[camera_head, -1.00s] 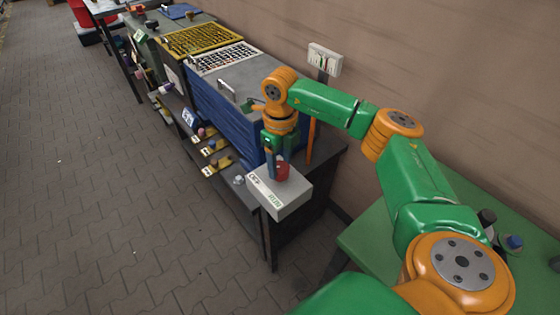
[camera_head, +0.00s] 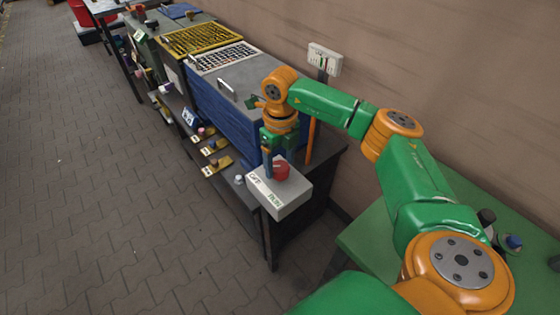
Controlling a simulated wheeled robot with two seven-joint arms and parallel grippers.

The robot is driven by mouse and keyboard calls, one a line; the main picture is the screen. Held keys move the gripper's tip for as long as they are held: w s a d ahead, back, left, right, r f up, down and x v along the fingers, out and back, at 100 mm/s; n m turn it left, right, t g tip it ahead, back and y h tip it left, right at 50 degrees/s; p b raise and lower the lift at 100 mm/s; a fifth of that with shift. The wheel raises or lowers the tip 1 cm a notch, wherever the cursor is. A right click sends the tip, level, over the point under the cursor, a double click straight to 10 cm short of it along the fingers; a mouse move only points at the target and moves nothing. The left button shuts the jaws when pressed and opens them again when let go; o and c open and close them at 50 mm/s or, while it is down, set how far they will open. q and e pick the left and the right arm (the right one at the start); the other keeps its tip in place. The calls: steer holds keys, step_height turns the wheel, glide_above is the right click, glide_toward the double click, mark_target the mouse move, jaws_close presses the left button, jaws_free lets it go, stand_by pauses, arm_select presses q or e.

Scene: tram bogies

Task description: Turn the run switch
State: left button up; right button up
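The run switch is a red knob (camera_head: 281,171) on top of a light grey box (camera_head: 290,196). The box's front edge has a label that reads like OFF at its left end and RUN at its right end. My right gripper (camera_head: 269,165) points down from above, right at the knob. One dark finger shows at the knob's left side; whether it touches is not clear. The other finger is hidden, so the gap between them cannot be seen. My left gripper is not in view.
A blue cabinet (camera_head: 215,108) stands behind the box. Small labelled parts (camera_head: 217,165) sit along the bench's left side. A white wall box (camera_head: 324,60) is at the back. A green table (camera_head: 362,235) is at the right. The paved floor at left is clear.

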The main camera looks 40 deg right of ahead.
mark_target(281, 167)
steer(key=shift+o, duration=0.4)
step_height(281, 167, up, 7)
steer(key=shift+r+b, duration=0.1)
steer(key=shift+b, duration=0.55)
steer(key=shift+s, duration=0.1)
